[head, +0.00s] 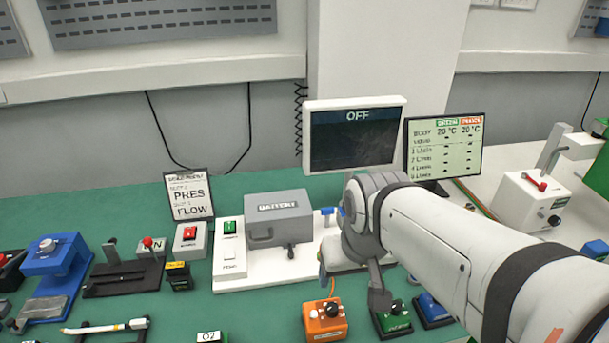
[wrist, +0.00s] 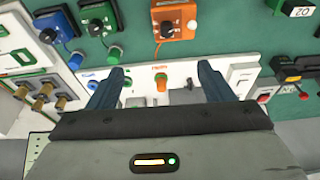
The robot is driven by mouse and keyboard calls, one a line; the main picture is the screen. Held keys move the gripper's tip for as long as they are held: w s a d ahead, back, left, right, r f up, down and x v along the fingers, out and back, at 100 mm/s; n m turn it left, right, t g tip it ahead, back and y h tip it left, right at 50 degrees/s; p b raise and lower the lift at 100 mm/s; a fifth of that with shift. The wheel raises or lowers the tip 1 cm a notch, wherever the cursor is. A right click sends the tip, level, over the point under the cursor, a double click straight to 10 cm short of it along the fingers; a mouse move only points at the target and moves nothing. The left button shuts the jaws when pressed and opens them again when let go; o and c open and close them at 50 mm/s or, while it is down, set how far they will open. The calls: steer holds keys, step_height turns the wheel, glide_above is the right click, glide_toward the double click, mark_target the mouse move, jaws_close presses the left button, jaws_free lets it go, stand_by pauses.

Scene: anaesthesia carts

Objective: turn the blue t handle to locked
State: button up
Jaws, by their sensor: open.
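Small blue parts (head: 327,211) stand on a white panel just right of the grey battery box in the head view; I cannot make out a T shape or which way it points. In the wrist view a small blue part (wrist: 93,85) shows on the white panel, partly behind the left finger. An orange knob (wrist: 160,82) stands on that panel between the fingers. My gripper (wrist: 160,68) is open and empty above the panel, its dark blue fingers wide apart.
An orange box (head: 325,318), a green box (head: 394,320) and a blue box (head: 432,310) sit on the near side. A screen reading OFF (head: 353,135) stands behind.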

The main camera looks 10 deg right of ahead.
steer(key=w+m, duration=0.2)
steer(key=w, duration=0.3)
steer(key=w+d+r+m+g, duration=0.1)
steer(key=w+m, duration=0.2)
steer(key=w, duration=0.2)
steer(key=w+r+m, duration=0.1)
steer(key=w+m, duration=0.1)
steer(key=w, duration=0.3)
steer(key=shift+w+d+m, duration=0.15)
steer(key=shift+d+m, duration=0.1)
steer(key=shift+m, duration=0.15)
steer(key=c, duration=0.9)
steer(key=shift+o, duration=0.2)
steer(key=m+g, duration=0.2)
steer(key=m, duration=0.7)
glide_toward(328, 208)
steer(key=shift+s+a+f, duration=0.1)
steer(key=shift+s+f, duration=0.1)
steer(key=shift+w+f+m, duration=0.3)
steer(key=shift+f+m, duration=0.15)
steer(key=shift+m, duration=0.05)
step_height(328, 208, down, 7)
steer(key=shift+f, duration=0.15)
jaws_close()
